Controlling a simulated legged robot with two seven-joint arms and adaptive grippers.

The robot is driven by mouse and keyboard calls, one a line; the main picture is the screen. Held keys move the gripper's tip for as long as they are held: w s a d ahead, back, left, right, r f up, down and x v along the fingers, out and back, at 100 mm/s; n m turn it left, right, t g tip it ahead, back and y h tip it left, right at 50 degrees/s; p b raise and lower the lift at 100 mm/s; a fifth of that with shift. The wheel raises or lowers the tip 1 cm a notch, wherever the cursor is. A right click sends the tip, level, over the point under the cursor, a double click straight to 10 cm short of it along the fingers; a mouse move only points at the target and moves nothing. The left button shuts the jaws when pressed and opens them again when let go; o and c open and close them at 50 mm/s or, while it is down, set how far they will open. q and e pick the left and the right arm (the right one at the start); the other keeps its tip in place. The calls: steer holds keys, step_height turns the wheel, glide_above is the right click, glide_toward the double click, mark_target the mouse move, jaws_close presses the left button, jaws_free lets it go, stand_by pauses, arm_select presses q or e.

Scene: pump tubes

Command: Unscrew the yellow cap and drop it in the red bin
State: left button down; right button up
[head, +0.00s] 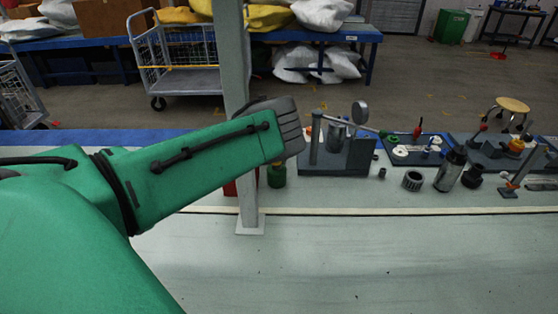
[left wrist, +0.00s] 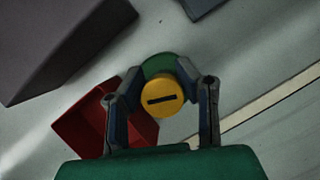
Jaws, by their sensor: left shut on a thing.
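The yellow cap (left wrist: 161,98), round with a dark slot across its face, shows in the left wrist view in front of a green round body (left wrist: 160,64). My left gripper (left wrist: 162,82) has its two fingers on either side of the cap and is shut on it. Whether the cap is still seated on the green body cannot be told. The red bin (left wrist: 84,122) is just left of the fingers, partly covered by them.
A grey post (head: 248,212) stands beside my arm. A dark grey block (left wrist: 60,45) fills the wrist view's upper left. Right of the arm are a grey fixture (head: 330,160), a dark cylinder (head: 450,169) and several small parts. The bench front is clear.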

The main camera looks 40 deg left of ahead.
arm_select(q)
steer(key=shift+s+a+f+n+y+b, duration=0.15)
steer(key=shift+a+n+y+b, duration=0.25)
steer(key=shift+n+b, duration=0.5)
steer(key=shift+n, duration=0.4)
steer(key=shift+s+r, duration=0.1)
steer(key=shift+r, duration=0.1)
steer(key=shift+a+f+n+g+y+b, duration=0.1)
steer(key=shift+f+n+g+y+b, duration=0.2)
steer(key=shift+n+b, duration=0.55)
steer(key=c, duration=2.2)
jaws_free()
steer(key=shift+s+r, duration=0.1)
steer(key=shift+r, duration=0.1)
jaws_close()
